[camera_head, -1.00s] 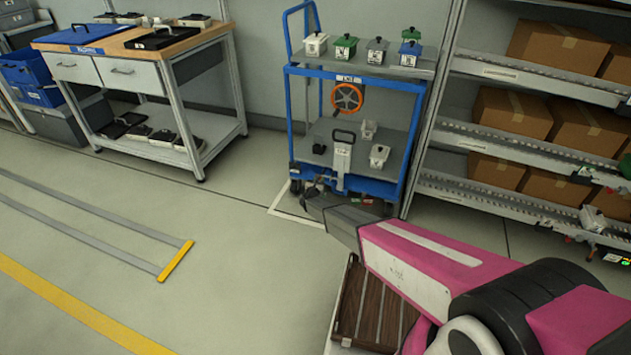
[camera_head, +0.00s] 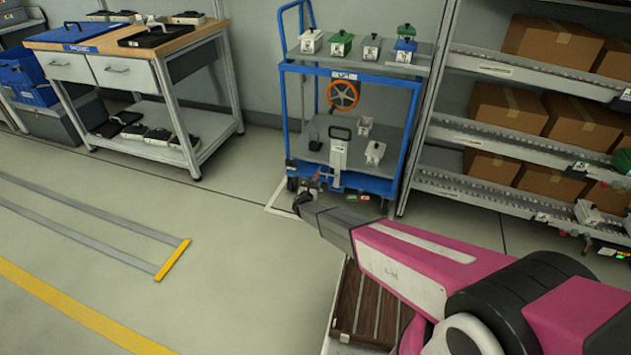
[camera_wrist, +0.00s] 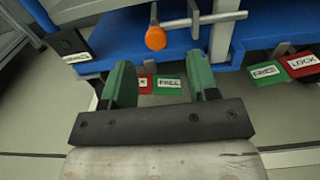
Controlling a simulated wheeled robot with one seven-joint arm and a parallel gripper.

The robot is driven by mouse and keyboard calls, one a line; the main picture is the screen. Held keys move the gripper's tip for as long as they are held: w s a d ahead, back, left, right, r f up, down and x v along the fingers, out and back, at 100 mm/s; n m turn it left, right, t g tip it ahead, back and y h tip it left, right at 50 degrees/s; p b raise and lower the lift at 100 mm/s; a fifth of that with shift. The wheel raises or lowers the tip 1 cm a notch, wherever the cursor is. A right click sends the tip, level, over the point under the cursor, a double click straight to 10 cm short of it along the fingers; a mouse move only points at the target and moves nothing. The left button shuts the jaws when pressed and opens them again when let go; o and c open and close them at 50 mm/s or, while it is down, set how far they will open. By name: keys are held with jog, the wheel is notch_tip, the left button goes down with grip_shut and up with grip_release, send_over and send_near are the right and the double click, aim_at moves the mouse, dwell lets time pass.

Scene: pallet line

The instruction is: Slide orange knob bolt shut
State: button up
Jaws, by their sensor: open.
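The orange knob (camera_wrist: 155,38) hangs below a grey bolt rod (camera_wrist: 205,18) on the blue cart's lower edge, in the wrist view. The rod runs sideways through upright grey brackets. My gripper (camera_wrist: 160,85) is open, its two green-padded fingers apart and nothing between them. The knob lies ahead of the fingertips, slightly left of the middle of the gap, apart from both. In the head view my gripper (camera_head: 303,197) is small and dark at the cart's foot.
Below the bolt, a green FREE label (camera_wrist: 169,84) sits beside a partly hidden red one. Another FREE label (camera_wrist: 264,73) and a red LOCK label (camera_wrist: 303,64) are at right. The blue cart (camera_head: 345,181) stands beside a roller rack (camera_head: 490,190); floor at left is clear.

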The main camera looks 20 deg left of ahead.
jog(key=s, duration=0.5)
jog(key=shift+s+a, duration=0.15)
jog(key=shift+a, duration=0.05)
jog(key=s+d+r+m+g+h, duration=0.1)
jog(key=d+r+m+g+h, duration=0.45)
jog(key=d, duration=0.85)
jog(key=d+r+m+g+h, duration=0.2)
jog(key=d+r+m, duration=0.6)
jog(key=d, duration=0.5)
jog(key=s+d+r+m+g, duration=0.3)
jog(key=s+d+r+m, duration=0.15)
jog(key=d, duration=0.35)
jog(key=s+d+r+m+g, duration=0.4)
jog(key=s+d+m, duration=0.2)
jog(key=d, duration=0.2)
jog(key=s+d+r+m+g+y, duration=0.1)
jog(key=s+d+r+m+y, duration=0.2)
jog(key=s, duration=0.5)
jog(key=s+d+r+m+g+y, duration=0.2)
jog(key=s+d+r+m+y, duration=0.2)
jog(key=s+r+m+y, duration=0.2)
jog(key=s+r+m, duration=0.2)
jog(key=s, duration=0.1)
jog(key=shift+d, duration=0.25)
